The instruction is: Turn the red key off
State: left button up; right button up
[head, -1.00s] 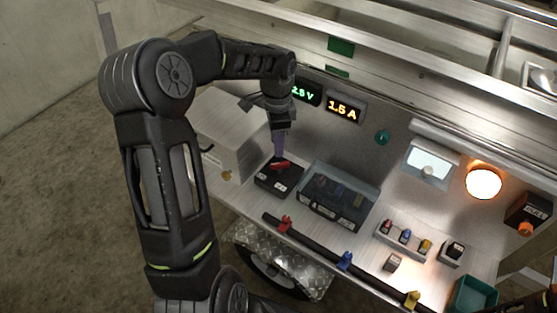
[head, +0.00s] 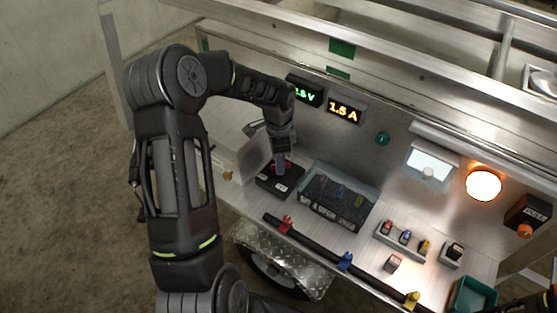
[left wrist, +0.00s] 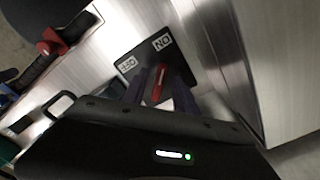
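The red key (left wrist: 159,86) sits on a black switch box (left wrist: 140,58) with white labels OFF and ON. In the left wrist view the key points roughly toward the ON label (left wrist: 162,42), with the OFF label (left wrist: 127,65) to its left. My left gripper (left wrist: 160,92) is open, its two purple fingers on either side of the key with small gaps showing. In the head view the left gripper (head: 280,166) points down over the switch box (head: 266,181) and hides most of the key.
A pale box (head: 225,150) stands left of the switch box, a clear-lidded case (head: 335,205) to its right. A dark rail with coloured clips (head: 345,261) runs along the front. Green and amber displays (head: 344,110) are on the panel behind.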

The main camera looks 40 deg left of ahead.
pick_arm(q)
jog(key=shift+c, duration=0.5)
grip_shut()
jog(key=n+b, duration=0.2)
jog(key=n, duration=0.1)
jog(key=shift+d+f, duration=0.1)
jog(key=n+b, duration=0.2)
jog(key=n, duration=0.3)
jog(key=shift+d, duration=0.1)
jog(key=n+b, duration=0.1)
jog(key=n, duration=0.4)
jog(key=shift+d, duration=0.15)
jog(key=n, duration=0.5)
jog(key=shift+d, duration=0.1)
